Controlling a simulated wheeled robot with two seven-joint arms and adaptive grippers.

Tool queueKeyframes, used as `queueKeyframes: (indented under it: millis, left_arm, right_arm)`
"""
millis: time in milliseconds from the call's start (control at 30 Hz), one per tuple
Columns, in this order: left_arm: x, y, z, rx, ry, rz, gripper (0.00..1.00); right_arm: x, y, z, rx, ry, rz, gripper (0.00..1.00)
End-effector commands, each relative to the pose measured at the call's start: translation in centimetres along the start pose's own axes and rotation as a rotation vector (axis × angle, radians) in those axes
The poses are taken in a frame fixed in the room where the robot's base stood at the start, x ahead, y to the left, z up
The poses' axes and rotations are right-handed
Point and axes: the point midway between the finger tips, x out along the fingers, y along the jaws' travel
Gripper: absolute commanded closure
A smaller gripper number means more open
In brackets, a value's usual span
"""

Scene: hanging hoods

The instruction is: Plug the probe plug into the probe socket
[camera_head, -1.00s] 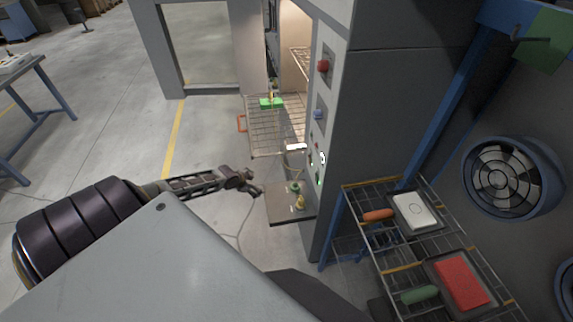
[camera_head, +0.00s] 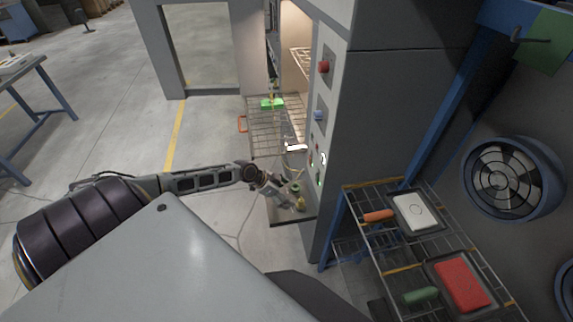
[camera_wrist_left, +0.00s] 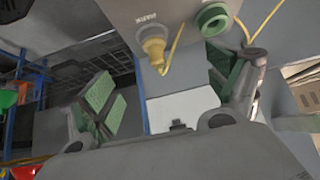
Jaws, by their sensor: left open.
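A yellow plug (camera_wrist_left: 153,47), likely the probe plug, sits at a spot labelled PARK on a small shelf (camera_wrist_left: 120,12). A yellow cable runs beside it. A round green fitting (camera_wrist_left: 212,18) is to its right; I cannot tell whether it is the probe socket. In the head view the yellow plug (camera_head: 301,203) and green fitting (camera_head: 296,187) are on the shelf beside the cabinet. My left gripper (camera_head: 290,198) is by the shelf, partly over it. In the wrist view its green-padded fingers (camera_wrist_left: 162,82) are open and empty, apart from the plug. My right gripper is out of view.
The grey cabinet's control panel (camera_head: 317,130) rises just behind the shelf. A wire rack (camera_head: 268,135) extends from the open oven. A wire shelf unit (camera_head: 400,262) with trays stands at the right. Floor left of the shelf is clear.

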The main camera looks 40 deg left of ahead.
Motion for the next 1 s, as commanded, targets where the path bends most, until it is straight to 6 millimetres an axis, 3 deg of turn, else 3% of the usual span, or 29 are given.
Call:
queueKeyframes:
  millis: [567,1000]
  left_arm:
    - [0.1,0.6,-0.5,0.007,0.008,0.017,0.11]
    - [2.5,0.6,-0.4,0.007,0.008,0.016,0.11]
  right_arm:
    - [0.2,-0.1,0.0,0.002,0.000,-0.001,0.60]
    - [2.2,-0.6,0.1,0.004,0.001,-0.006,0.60]
